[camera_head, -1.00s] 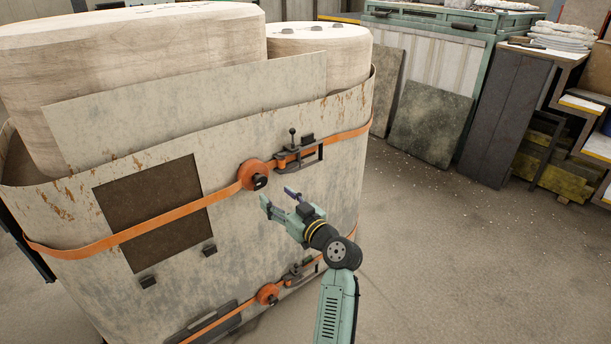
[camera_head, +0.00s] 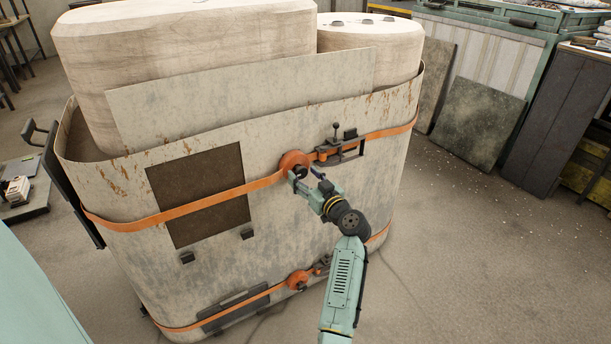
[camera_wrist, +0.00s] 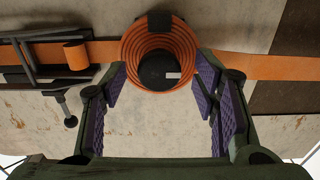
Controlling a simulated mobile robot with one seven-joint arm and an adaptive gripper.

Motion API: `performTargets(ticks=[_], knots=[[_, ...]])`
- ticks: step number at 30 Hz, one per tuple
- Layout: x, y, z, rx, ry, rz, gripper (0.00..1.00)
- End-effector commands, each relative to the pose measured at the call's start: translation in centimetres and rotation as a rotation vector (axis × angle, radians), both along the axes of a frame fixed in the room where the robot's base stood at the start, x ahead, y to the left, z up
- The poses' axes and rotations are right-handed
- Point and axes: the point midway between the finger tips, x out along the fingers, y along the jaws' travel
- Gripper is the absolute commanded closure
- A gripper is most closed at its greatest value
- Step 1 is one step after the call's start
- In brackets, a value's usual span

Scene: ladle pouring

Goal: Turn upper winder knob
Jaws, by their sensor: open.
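The upper winder is an orange coiled strap (camera_head: 292,161) on the front of the metal shell, with a dark knob (camera_wrist: 158,70) at its centre. In the wrist view the knob lies between and just beyond the purple-padded fingertips. My gripper (camera_head: 306,181) is open and empty, just in front of the upper winder. In the head view the gripper partly hides the knob. In the wrist view a small light mark shows on the knob face. I cannot tell whether the fingers touch the coil.
A ratchet bracket with an upright lever (camera_head: 338,143) sits right beside the upper winder. A lower orange winder (camera_head: 297,280) is below. The orange strap (camera_head: 180,209) runs around the shell (camera_head: 120,240). Open floor (camera_head: 470,260) lies to the right.

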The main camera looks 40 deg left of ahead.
Motion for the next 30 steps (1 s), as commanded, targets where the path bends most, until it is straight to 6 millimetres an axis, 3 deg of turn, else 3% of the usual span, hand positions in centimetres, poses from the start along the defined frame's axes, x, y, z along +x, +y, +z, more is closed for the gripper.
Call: performTargets(ticks=[6,27,30], knots=[[0.04,-0.01,0.03,0.001,0.000,-0.001,0.45],[0.01,-0.02,0.03,0.001,0.000,0.000,0.92],[0.01,-0.01,0.02,0.001,0.001,0.000,0.94]])
